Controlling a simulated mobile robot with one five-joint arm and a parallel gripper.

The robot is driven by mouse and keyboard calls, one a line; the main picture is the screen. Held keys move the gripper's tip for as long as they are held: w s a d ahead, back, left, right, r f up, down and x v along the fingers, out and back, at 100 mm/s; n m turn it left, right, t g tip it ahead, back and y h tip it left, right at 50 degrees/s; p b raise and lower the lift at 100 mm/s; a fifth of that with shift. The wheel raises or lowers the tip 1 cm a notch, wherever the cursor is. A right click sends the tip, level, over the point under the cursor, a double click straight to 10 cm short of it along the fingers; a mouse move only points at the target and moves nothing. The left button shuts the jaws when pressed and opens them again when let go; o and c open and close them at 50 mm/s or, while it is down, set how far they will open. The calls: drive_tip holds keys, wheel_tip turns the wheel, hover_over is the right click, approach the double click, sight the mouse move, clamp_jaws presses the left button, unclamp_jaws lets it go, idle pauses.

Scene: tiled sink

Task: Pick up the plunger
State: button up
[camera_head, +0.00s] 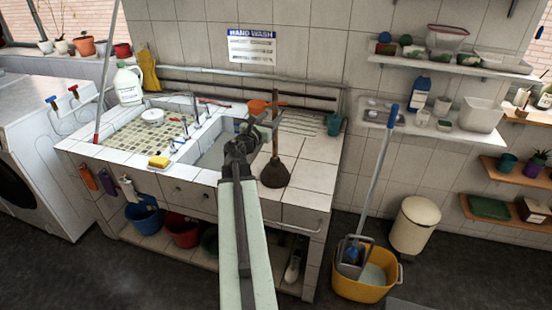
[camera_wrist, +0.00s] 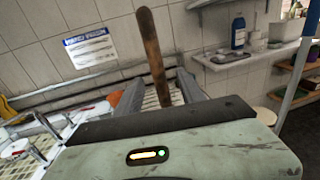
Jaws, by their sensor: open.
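The plunger stands upright on the white tiled counter, its dark rubber cup (camera_head: 276,174) resting near the front right of the sink. Its wooden handle (camera_head: 275,135) rises from the cup. My gripper (camera_head: 262,127) is at the upper part of the handle, with its jaws apart. In the wrist view the handle (camera_wrist: 152,55) rises between the two fingers of my open gripper (camera_wrist: 160,92), with space visible beside it. The cup is hidden in the wrist view. I cannot tell whether either finger touches the handle.
An orange object (camera_head: 258,106) is close behind my gripper. The sink basin (camera_head: 212,150) lies left of the plunger. A blue-handled mop (camera_head: 378,175) stands in a yellow bucket (camera_head: 362,288) on the right. A wall shelf (camera_head: 420,125) is at the right.

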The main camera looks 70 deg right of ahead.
drive_tip(key=d, duration=0.7)
drive_tip(key=shift+s, duration=0.25)
clamp_jaws()
idle(1.1)
